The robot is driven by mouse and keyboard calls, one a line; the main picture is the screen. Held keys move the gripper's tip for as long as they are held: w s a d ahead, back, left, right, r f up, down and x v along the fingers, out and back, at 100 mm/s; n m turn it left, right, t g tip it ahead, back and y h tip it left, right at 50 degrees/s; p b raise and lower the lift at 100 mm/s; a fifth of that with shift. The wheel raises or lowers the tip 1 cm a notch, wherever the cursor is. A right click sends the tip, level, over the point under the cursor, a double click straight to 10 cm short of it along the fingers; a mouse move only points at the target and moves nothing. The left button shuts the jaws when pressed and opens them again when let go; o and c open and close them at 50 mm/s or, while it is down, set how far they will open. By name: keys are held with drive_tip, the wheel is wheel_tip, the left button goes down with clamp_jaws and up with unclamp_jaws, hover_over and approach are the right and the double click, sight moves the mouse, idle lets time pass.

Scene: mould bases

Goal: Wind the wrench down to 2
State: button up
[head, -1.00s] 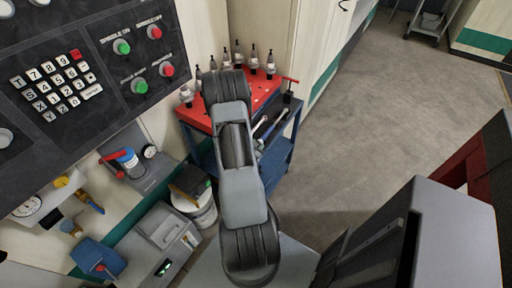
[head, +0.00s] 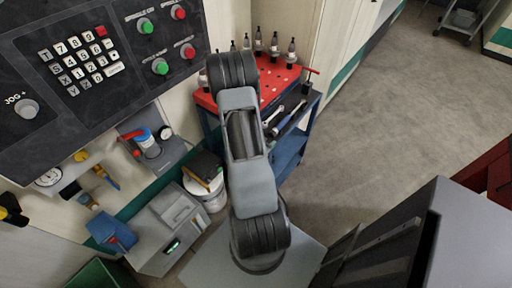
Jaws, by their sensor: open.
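Two long tools lie side by side on the blue cart, just right of my arm in the head view. One is a bright silver bar (head: 272,117). The other is a wrench-like tool with a dark blue and grey handle (head: 290,119). They are too small to tell which is the wrench, and no scale or number on them can be read. My arm's upper links stand in front of the cart's left part. My gripper is not in view; nothing in view touches the tools.
The cart's red top (head: 269,82) carries several tool holders. A grey box with a green display (head: 172,246) and a white bucket (head: 212,196) stand left of my arm. A control panel (head: 110,40) fills the upper left. Grey floor (head: 400,130) is clear on the right.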

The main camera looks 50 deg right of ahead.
drive_tip(key=p+v, duration=0.4)
drive_tip(key=v, duration=0.4)
drive_tip(key=shift+a+r+p, duration=0.15)
drive_tip(key=shift+a+p, duration=0.1)
drive_tip(key=shift+p, duration=0.15)
